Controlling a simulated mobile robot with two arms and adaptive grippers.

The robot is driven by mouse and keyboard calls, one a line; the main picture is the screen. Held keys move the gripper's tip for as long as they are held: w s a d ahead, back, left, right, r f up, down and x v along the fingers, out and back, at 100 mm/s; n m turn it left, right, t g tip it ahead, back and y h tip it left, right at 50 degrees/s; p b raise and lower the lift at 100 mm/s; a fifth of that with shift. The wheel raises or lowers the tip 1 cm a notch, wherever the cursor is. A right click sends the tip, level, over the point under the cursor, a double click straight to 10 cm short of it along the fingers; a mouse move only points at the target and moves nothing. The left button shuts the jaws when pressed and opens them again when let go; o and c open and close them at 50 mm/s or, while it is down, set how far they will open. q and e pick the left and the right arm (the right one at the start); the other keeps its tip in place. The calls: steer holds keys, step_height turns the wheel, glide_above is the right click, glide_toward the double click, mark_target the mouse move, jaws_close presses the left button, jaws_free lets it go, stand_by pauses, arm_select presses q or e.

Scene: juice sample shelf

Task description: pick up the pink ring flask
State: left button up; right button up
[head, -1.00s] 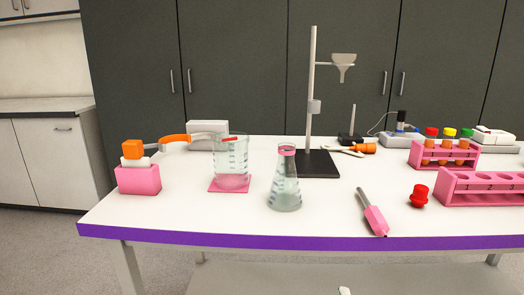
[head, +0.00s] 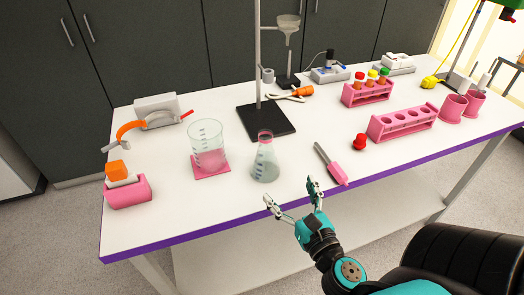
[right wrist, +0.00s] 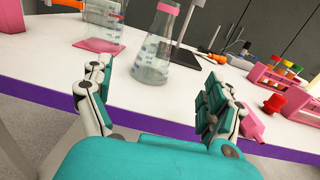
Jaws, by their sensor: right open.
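The pink ring flask (head: 265,160) is a clear conical flask with a pink band at its neck and pale liquid inside. It stands upright on the white table, right of a beaker on a pink mat. My right gripper (head: 291,198) is open and empty at the table's front edge, in front of and slightly right of the flask, apart from it. My left gripper is not in view.
The beaker (head: 207,147) stands close left of the flask. A black stand base (head: 266,121) is behind it. A pink-handled tool (head: 332,166) and a red stopper (head: 360,142) lie to the right, near a pink rack (head: 402,122). Bare table lies in front of the flask.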

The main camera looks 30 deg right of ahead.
mark_target(270, 163)
steer(key=w, duration=0.2)
steer(key=w+p, duration=0.1)
steer(key=w, duration=0.2)
steer(key=w+d+p, duration=0.1)
steer(key=w, duration=0.1)
steer(key=shift+w+r, duration=0.15)
steer(key=shift+w+d+p, duration=0.25)
steer(key=shift+w+p, duration=0.1)
steer(key=shift+w, duration=0.2)
steer(key=w, duration=0.1)
steer(key=w+p, duration=0.1)
steer(key=w, duration=0.3)
steer(key=shift+w+d+f+p, duration=0.15)
steer(key=shift+d+f+p, duration=0.1)
steer(key=shift+p, duration=0.1)
steer(key=shift+r, duration=0.1)
steer(key=shift+c, duration=0.9)
steer(key=c, duration=1.5)
